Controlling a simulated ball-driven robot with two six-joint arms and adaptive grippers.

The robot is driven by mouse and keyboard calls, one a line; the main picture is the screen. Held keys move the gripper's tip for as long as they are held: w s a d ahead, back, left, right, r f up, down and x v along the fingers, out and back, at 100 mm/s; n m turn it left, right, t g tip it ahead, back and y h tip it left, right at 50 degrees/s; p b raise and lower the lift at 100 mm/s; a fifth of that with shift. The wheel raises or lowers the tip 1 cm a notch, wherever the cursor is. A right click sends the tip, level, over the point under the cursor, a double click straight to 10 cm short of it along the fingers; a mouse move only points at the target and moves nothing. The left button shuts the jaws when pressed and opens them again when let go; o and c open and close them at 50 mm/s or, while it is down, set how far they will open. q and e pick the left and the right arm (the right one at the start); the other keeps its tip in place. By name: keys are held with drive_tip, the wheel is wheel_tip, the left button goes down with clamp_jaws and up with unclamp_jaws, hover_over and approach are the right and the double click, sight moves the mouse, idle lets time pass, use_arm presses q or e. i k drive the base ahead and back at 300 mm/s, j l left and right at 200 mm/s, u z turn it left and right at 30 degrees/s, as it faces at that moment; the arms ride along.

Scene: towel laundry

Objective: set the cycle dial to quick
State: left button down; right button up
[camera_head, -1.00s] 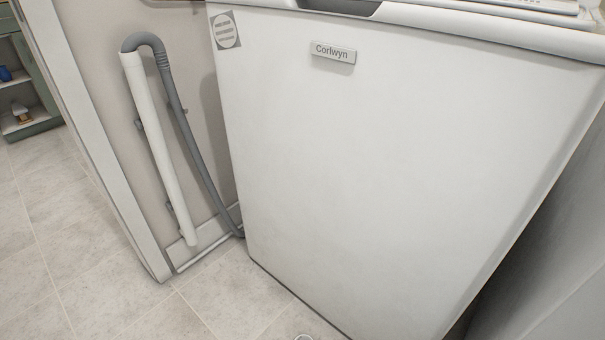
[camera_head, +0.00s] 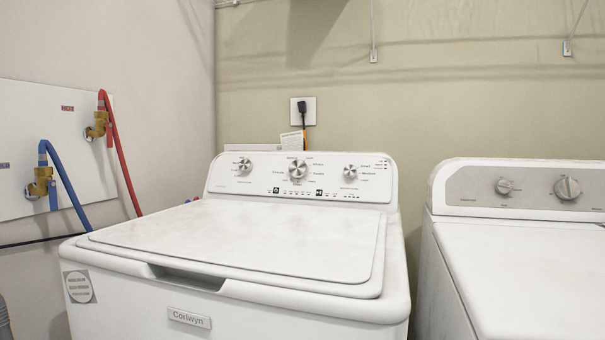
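The white top-load washer (camera_head: 190,290) stands in the middle of the head view with its lid (camera_head: 250,235) closed. Its raised rear control panel (camera_head: 225,180) carries three silver dials. The largest, the middle dial (camera_head: 298,170), sits among small printed labels. A smaller left dial (camera_head: 245,165) and right dial (camera_head: 350,171) flank it. The printing is too small to read, so I cannot tell which label the middle dial points at. Neither of my grippers shows in the view.
A second white machine (camera_head: 530,280) with two dials stands to the right, across a narrow gap. Red (camera_head: 122,155) and blue (camera_head: 68,186) hoses run from brass valves on the left wall. A power outlet (camera_head: 303,110) is behind the washer. The lid top is clear.

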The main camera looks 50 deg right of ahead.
sight(297, 169)
drive_tip(key=z, duration=1.45)
drive_tip(key=i+j+u, duration=0.2)
drive_tip(key=j, duration=0.2)
drive_tip(key=i+j+u, duration=0.15)
drive_tip(key=j, duration=0.25)
drive_tip(key=i+j+u, duration=0.2)
drive_tip(key=i+j, duration=0.05)
drive_tip(key=j, duration=0.1)
